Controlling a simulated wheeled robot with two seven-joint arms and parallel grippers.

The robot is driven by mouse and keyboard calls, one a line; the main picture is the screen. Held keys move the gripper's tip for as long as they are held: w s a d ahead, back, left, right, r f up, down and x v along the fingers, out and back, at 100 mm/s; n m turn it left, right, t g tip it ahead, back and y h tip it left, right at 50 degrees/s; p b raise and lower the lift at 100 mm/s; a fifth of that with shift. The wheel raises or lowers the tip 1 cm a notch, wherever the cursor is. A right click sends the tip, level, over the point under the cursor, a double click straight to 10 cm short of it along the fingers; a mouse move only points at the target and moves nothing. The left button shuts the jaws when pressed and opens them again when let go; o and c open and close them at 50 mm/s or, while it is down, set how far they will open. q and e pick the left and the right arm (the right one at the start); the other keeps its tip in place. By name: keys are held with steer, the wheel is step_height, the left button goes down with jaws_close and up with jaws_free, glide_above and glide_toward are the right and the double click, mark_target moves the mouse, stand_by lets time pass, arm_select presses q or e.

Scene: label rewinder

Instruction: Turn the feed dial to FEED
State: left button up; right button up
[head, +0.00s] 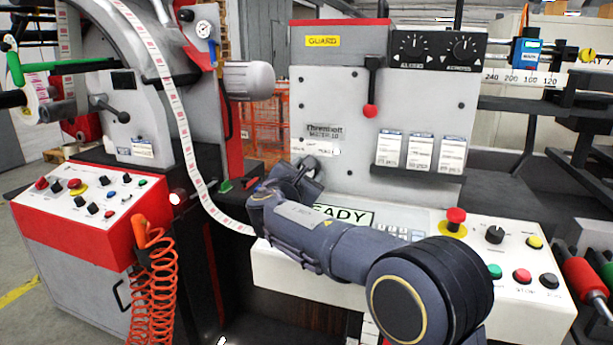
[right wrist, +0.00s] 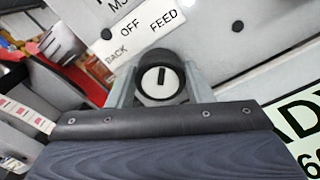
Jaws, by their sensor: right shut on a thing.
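The feed dial (right wrist: 160,80) is a dark round knob with a white face and a black pointer mark. In the right wrist view the mark stands nearly upright, lined up with the word FEED on the label plate (right wrist: 148,34). BACK and OFF are printed to the left of FEED. My right gripper (right wrist: 163,90) is shut on the dial, one grey finger on each side. In the head view my right gripper (head: 303,180) is against the front panel and hides the dial. My left gripper is not in view.
The white machine panel (head: 330,100) stands upright behind my gripper. A READY display (head: 352,214) and a red stop button (head: 456,216) lie on the sloped console below.

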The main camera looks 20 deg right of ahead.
stand_by(0.4)
steer(key=o, duration=1)
steer(key=v, duration=0.7)
steer(key=shift+s+a, duration=0.25)
steer(key=shift+s, duration=0.1)
